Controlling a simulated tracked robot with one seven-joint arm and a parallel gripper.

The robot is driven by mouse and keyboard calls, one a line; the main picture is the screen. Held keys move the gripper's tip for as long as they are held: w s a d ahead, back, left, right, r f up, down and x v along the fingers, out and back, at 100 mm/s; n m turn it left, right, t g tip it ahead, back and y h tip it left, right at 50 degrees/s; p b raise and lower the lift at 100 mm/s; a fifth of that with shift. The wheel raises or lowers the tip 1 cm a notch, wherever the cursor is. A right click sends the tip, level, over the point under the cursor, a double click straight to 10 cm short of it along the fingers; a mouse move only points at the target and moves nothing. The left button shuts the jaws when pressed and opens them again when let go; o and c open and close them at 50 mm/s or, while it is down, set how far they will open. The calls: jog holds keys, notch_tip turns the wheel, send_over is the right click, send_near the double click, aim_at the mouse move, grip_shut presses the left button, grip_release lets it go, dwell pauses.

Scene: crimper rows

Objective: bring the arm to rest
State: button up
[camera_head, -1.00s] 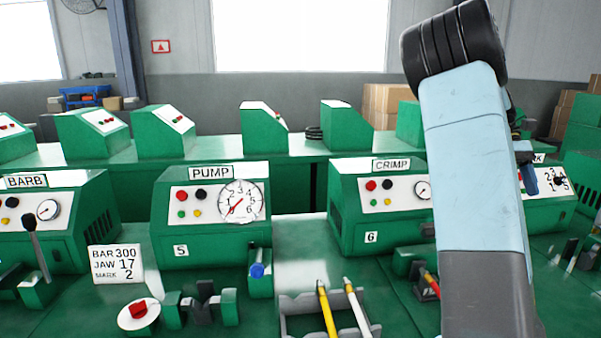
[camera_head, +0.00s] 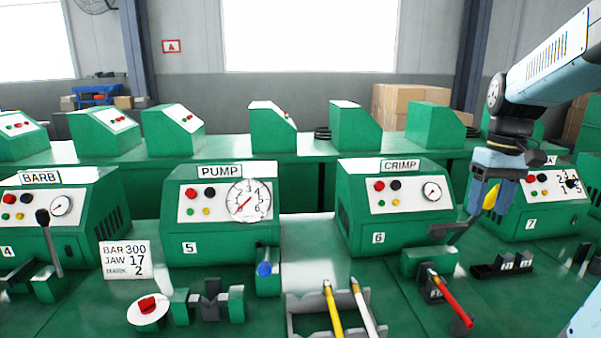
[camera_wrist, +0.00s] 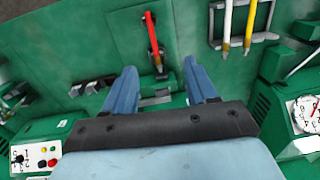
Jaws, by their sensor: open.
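My gripper (camera_head: 487,200) hangs at the right of the head view, pointing down, between the CRIMP machine (camera_head: 400,205) and the machine numbered 7 (camera_head: 540,205). In the wrist view its two blue fingers (camera_wrist: 160,95) are spread apart with nothing between them. A red-handled tool (camera_head: 452,300) lies on the bench beyond the fingertips, and it also shows in the wrist view (camera_wrist: 152,35). A yellow shape (camera_head: 491,197) shows by the gripper in the head view; I cannot tell whether it belongs to it.
The PUMP machine (camera_head: 218,215) and BARB machine (camera_head: 70,215) stand to the left. A grey rack (camera_head: 297,322) holds a yellow tool (camera_head: 333,310) and a white tool (camera_head: 362,308). A card (camera_head: 125,261) reads BAR 300, JAW 17, MARK 2. Dark blocks (camera_head: 503,265) sit at right.

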jog(key=s+a+t, duration=0.6)
jog(key=s+a, duration=0.5)
jog(key=a, duration=0.4)
jog(key=shift+r+m+h, duration=0.2)
jog(key=shift+m+h, duration=0.1)
jog(key=shift+m, duration=0.1)
